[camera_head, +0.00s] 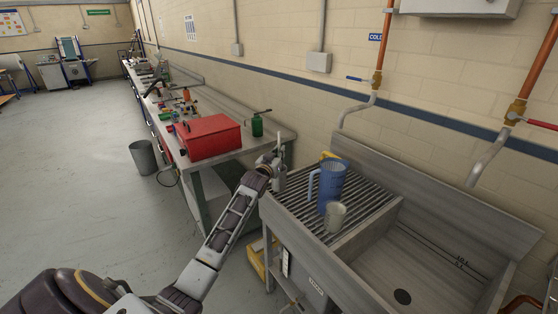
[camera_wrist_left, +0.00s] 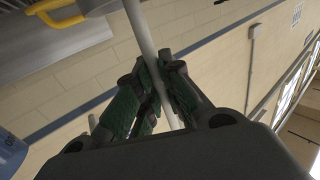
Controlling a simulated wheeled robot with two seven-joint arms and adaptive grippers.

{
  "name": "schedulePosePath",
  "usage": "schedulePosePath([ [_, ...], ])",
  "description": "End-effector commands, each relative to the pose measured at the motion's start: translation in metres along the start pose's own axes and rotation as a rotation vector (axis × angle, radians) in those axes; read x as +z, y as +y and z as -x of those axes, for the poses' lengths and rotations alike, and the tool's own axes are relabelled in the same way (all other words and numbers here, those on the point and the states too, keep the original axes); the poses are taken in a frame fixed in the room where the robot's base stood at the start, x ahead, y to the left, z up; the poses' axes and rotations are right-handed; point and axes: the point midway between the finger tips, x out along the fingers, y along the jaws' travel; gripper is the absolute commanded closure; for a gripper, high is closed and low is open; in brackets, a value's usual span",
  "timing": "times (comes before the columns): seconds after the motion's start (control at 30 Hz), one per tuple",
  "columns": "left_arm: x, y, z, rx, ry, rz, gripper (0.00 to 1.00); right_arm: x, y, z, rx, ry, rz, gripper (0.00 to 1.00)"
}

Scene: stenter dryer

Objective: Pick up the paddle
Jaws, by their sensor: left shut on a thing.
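The paddle (camera_head: 278,142) shows as a thin pale rod standing roughly upright at the left end of the draining rack. My left gripper (camera_head: 276,172) is closed around this rod. In the left wrist view the paddle (camera_wrist_left: 141,32) runs between the green-padded fingers of the gripper (camera_wrist_left: 158,80), which are shut on it. The paddle's lower end is hidden, and I cannot tell whether it touches the rack. My right gripper is not in view.
A blue jug (camera_head: 331,180) and a pale cup (camera_head: 335,217) stand on the ribbed draining rack (camera_head: 290,197), right of the gripper. The sink basin (camera_head: 410,265) is empty.

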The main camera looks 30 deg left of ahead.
Motion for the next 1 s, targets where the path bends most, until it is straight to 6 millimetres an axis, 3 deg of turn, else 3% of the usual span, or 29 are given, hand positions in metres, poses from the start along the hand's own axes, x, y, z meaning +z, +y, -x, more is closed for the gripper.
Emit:
schedulePosePath([
  [0.27,-0.01,0.0,0.0,0.0,0.001,0.0,1.0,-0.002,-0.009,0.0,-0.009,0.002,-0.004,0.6],
  [0.47,-0.034,0.0,0.0,0.0,0.004,-0.001,1.0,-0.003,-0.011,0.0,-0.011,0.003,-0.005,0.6],
  [1.0,-0.138,0.0,0.0,0.0,0.004,-0.001,1.0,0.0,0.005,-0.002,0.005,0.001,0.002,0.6],
])
